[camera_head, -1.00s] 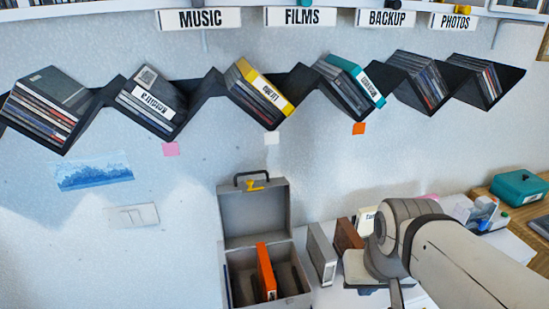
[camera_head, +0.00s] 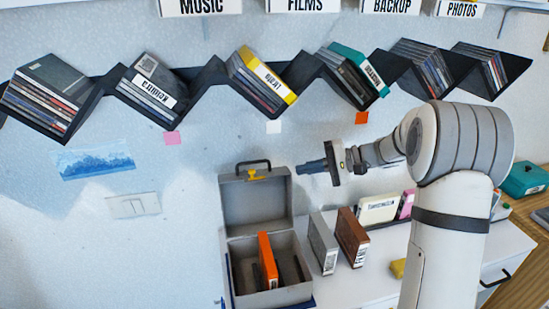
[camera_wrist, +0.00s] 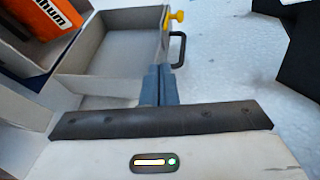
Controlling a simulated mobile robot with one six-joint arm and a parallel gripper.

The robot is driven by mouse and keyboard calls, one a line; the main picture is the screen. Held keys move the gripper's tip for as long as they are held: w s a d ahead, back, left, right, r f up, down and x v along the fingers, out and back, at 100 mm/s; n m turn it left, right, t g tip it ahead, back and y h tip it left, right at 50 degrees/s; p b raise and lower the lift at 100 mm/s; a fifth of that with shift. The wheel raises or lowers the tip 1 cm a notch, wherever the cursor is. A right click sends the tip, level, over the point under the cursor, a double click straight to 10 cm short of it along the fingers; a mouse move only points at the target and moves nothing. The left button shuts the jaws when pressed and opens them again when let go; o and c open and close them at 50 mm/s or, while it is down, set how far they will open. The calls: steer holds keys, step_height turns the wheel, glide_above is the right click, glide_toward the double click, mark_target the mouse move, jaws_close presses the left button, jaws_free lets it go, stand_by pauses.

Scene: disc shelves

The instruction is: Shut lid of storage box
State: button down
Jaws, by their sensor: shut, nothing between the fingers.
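The grey storage box (camera_head: 291,295) stands on the white surface with its lid (camera_head: 256,206) raised upright at the back. The lid has a black handle (camera_head: 252,165) and a yellow latch (camera_head: 257,175) on its top edge. An orange case (camera_head: 267,261) stands inside the box. My gripper (camera_head: 299,170) is shut and empty, just right of the lid's top edge and apart from it in the picture. In the wrist view, my gripper (camera_wrist: 160,72) points toward the lid (camera_wrist: 110,55), with the handle (camera_wrist: 178,50) and latch (camera_wrist: 177,16) just beyond the fingertips.
A grey case (camera_head: 323,243) and a brown case (camera_head: 352,237) stand right of the box. A white case (camera_head: 378,209) and a pink case (camera_head: 406,205) are behind them. The black zigzag shelf (camera_head: 205,78) with discs hangs above. Bare wall lies left of the box.

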mark_target(275, 168)
steer(key=w+d+t+y, duration=0.1)
steer(key=w+y, duration=0.2)
steer(key=w, duration=0.2)
steer(key=a+p, duration=0.1)
steer(key=a, duration=0.1)
steer(key=a+p, duration=0.1)
steer(key=a, duration=0.2)
steer(key=w+a+f, duration=0.1)
steer(key=a, duration=0.2)
steer(key=shift+p, duration=0.4)
steer(key=shift+a+f, duration=0.2)
steer(key=shift+a, duration=0.5)
steer(key=shift+a, duration=0.15)
steer(key=shift+s+b, duration=0.1)
steer(key=shift+b, duration=0.25)
